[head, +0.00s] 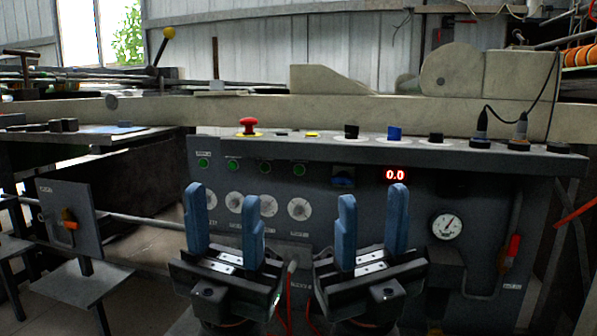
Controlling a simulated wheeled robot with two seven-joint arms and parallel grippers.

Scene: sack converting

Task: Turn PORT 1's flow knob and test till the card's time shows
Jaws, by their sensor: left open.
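A grey control panel (330,222) fills the middle of the view. Several round white dials (299,208) sit on its lower left face; they may be the flow knobs, but their labels are too small to read, so I cannot tell which is PORT 1. A red display (395,175) reads 0.0. No time card can be made out. My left gripper (224,196) is open and empty in front of the dials, hiding part of them. My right gripper (372,196) is open and empty in front of the panel below the display. Neither visibly touches anything.
The panel's top ledge carries a red mushroom button (249,125), a black knob (351,131), a blue knob (394,132) and cable plugs. Green buttons (233,165) line the face. A pressure gauge (447,226) and red-handled valve (513,247) are right. A plate with an orange handle (69,219) stands left.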

